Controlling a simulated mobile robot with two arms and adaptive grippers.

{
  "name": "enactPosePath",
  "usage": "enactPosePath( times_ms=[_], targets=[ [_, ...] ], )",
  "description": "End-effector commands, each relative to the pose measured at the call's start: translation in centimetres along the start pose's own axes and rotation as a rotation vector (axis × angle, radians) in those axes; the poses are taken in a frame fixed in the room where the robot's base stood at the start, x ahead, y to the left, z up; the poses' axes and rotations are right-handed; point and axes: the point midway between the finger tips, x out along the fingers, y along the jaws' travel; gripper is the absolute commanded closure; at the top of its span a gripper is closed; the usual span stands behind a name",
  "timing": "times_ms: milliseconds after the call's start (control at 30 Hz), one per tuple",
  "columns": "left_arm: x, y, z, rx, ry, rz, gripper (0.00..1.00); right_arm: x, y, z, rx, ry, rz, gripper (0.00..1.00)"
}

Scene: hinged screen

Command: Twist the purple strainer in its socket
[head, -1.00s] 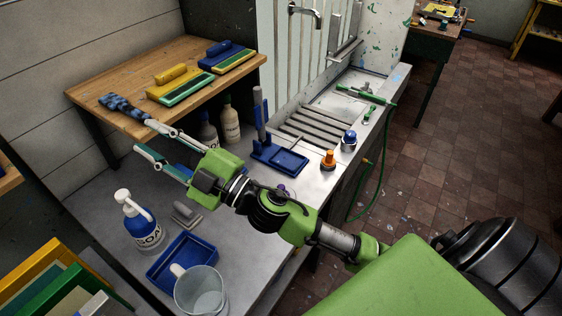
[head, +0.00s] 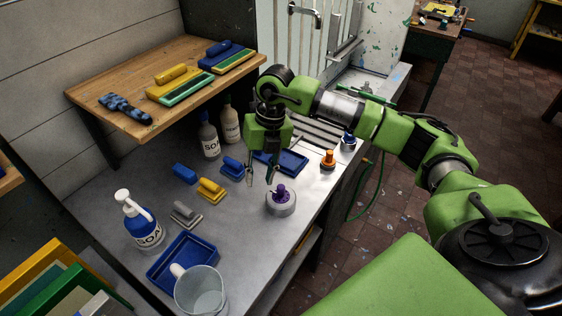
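The purple strainer (head: 281,191) stands upright in a round grey socket (head: 281,208) on the grey counter. My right gripper (head: 260,180) hangs with its fingers pointing down, just left of and behind the strainer in the head view. Its two fingers are apart with nothing between them, and it appears not to touch the strainer. My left gripper is not in view.
An orange-topped piece (head: 328,159) and a blue-topped piece (head: 348,141) stand to the right. Blue (head: 232,166) and yellow (head: 211,190) blocks lie left of the gripper. A blue tray (head: 290,161) lies behind. The counter in front of the socket is clear.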

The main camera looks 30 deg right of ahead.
Motion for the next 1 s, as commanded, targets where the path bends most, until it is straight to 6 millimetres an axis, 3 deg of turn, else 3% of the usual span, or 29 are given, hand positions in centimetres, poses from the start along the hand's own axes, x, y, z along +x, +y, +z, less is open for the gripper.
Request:
enactPosePath(
  times_ms=[33, 100, 200, 367, 933, 1000],
  targets=[
    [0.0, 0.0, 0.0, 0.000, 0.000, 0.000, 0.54, -0.9, -2.0, 0.7, 0.030, -0.012, -0.062, 0.72],
    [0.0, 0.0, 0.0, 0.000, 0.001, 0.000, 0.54, -1.7, -3.9, 1.1, 0.061, -0.018, -0.127, 0.72],
    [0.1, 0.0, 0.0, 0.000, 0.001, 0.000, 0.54, -2.2, -5.5, 1.4, 0.087, -0.023, -0.176, 0.72],
    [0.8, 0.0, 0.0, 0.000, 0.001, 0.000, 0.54, -1.3, -6.0, 1.4, 0.093, -0.022, -0.188, 0.72],
    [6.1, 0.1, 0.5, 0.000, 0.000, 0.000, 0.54, 7.1, -7.4, 1.5, 0.090, -0.021, -0.184, 0.72],
    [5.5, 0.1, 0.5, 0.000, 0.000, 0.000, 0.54, 6.4, -7.3, 1.5, 0.090, -0.023, -0.183, 0.87]
  ],
)
